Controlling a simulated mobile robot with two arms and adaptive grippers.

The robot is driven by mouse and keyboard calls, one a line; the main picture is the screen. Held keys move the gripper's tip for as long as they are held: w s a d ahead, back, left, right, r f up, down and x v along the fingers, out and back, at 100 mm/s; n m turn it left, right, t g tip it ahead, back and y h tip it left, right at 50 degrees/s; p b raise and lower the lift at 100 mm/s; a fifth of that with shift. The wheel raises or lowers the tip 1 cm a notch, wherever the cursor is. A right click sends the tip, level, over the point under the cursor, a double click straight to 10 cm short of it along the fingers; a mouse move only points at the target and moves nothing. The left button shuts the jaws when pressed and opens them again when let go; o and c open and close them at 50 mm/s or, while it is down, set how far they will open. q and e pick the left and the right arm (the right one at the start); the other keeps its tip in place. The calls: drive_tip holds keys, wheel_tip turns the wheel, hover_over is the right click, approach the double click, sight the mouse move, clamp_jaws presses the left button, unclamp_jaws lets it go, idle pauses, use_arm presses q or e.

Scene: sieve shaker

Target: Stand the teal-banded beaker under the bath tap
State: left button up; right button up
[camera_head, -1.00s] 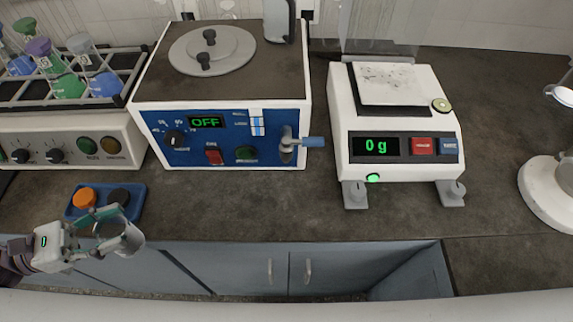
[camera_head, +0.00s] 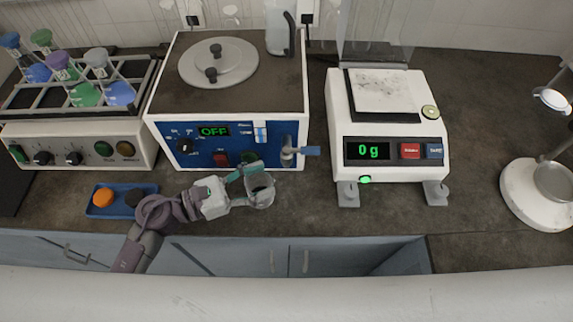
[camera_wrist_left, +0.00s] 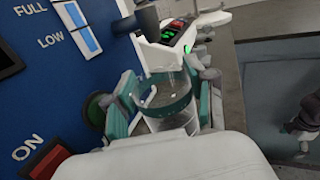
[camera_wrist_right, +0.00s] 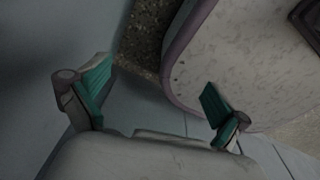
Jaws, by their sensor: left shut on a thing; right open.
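The teal-banded beaker (camera_head: 261,196) is clear glass, held in my left gripper (camera_head: 252,184) in front of the water bath (camera_head: 172,134). In the left wrist view the beaker (camera_wrist_left: 170,104) shows its teal band between the teal fingers (camera_wrist_left: 168,110). The beaker is a little left of and nearer than the tap in the head view. I cannot tell whether it touches the bench. My right gripper (camera_wrist_right: 155,95) is open and empty, seen only in its wrist view.
The balance (camera_head: 386,130) reads 0 g to the right of the bath. A blue tray (camera_head: 146,206) with orange and black stoppers lies at the left. A flask rack (camera_head: 40,103) stands behind it. The bench (camera_head: 318,215) between bath and balance is clear.

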use_arm(q)
drive_tip(key=shift+x, duration=1.05)
drive_tip(key=shift+w+d, duration=0.15)
drive_tip(key=shift+d, duration=0.2)
drive_tip(key=p+x, duration=0.1)
drive_tip(key=x, duration=0.1)
drive_tip(key=shift+w+d+r, duration=0.1)
drive_tip(key=shift+d+r, duration=0.05)
drive_tip(key=shift+d, duration=0.15)
drive_tip(key=shift+w+d+f+b, duration=0.1)
drive_tip(key=shift+d+f+b, duration=0.15)
drive_tip(key=shift+f, duration=0.25)
drive_tip(key=shift+w+d+f+b, duration=0.15)
drive_tip(key=shift+d+f, duration=0.1)
drive_tip(key=shift+f, duration=0.25)
drive_tip(key=shift+a, duration=0.1)
drive_tip(key=shift+s, duration=0.1)
drive_tip(key=o, duration=0.9)
